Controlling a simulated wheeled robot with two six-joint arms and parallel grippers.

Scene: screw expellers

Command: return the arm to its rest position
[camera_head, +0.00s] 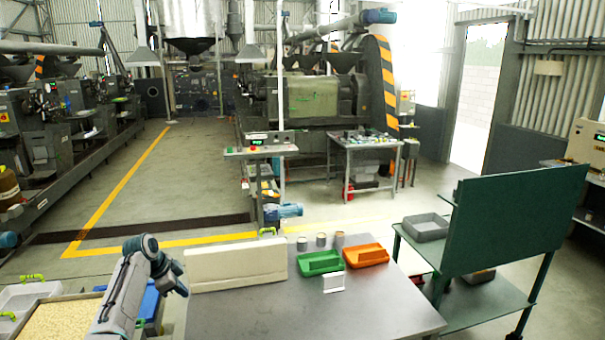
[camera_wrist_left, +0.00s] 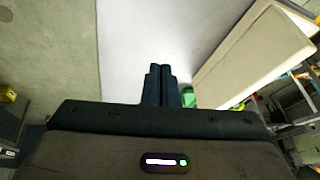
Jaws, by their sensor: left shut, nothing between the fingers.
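My left arm rises from the lower left in the head view, its elbow bent beside the table's left edge. My left gripper (camera_head: 181,290) is small there, at the end of the dark wrist, by the left end of a cream block (camera_head: 236,266). In the left wrist view my left gripper (camera_wrist_left: 160,68) shows its two dark fingers shut together with nothing between them, over the pale table top (camera_wrist_left: 145,35). The cream block (camera_wrist_left: 255,55) stands to the right of the fingers, apart from them in that view. My right arm and gripper are not in view.
The grey table (camera_head: 290,312) has a wide clear front. A green tray (camera_head: 320,263), an orange tray (camera_head: 366,256), several small cups and a white card (camera_head: 333,282) stand on it. A bin of grain (camera_head: 55,322) lies left. A green-panelled cart (camera_head: 515,225) stands right.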

